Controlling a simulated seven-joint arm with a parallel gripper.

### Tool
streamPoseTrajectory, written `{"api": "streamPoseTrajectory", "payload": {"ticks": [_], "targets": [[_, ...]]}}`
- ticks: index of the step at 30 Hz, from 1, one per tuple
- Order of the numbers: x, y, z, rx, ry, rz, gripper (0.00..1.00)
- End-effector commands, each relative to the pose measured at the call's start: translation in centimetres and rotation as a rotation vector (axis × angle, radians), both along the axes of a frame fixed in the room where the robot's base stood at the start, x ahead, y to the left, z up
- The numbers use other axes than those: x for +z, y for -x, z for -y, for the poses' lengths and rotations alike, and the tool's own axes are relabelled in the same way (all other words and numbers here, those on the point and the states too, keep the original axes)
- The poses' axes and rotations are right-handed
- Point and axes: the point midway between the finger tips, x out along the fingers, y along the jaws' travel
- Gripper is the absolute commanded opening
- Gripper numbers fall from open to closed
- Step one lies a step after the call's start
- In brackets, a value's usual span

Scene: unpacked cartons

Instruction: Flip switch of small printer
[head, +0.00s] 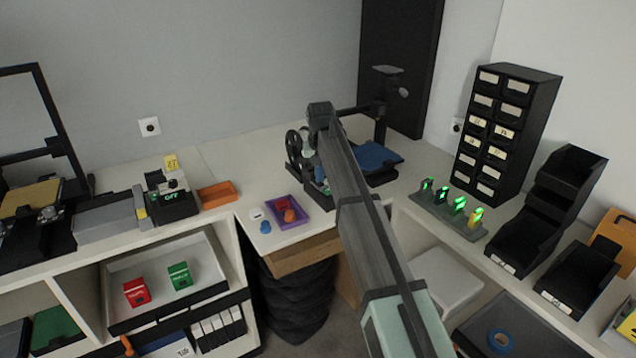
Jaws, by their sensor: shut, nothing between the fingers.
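The small printer, with its dark upright post and blue bed (378,156), stands in the back corner of the white bench. My arm crosses in front of its left part. I cannot make out its switch, which may be behind the arm. My gripper (318,178) hangs below the far bend of my arm, just left of the blue bed. It is partly covered by my arm link, is shut and appears to hold nothing. I cannot tell whether it touches the printer.
A dark spool (294,146) stands left of my gripper. A purple tray (287,212) lies nearer the front edge. A black box (174,208) showing green "OFF" is on the left bench beside a larger framed machine. Green-lit switches (448,208) and a drawer cabinet (505,125) are right.

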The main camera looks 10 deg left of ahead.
Motion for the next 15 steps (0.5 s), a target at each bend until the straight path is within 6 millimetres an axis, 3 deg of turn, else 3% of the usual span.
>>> {"api": "streamPoseTrajectory", "payload": {"ticks": [15], "targets": [[-0.63, 0.01, 0.0, 0.0, 0.0, 0.0, 0.0]]}}
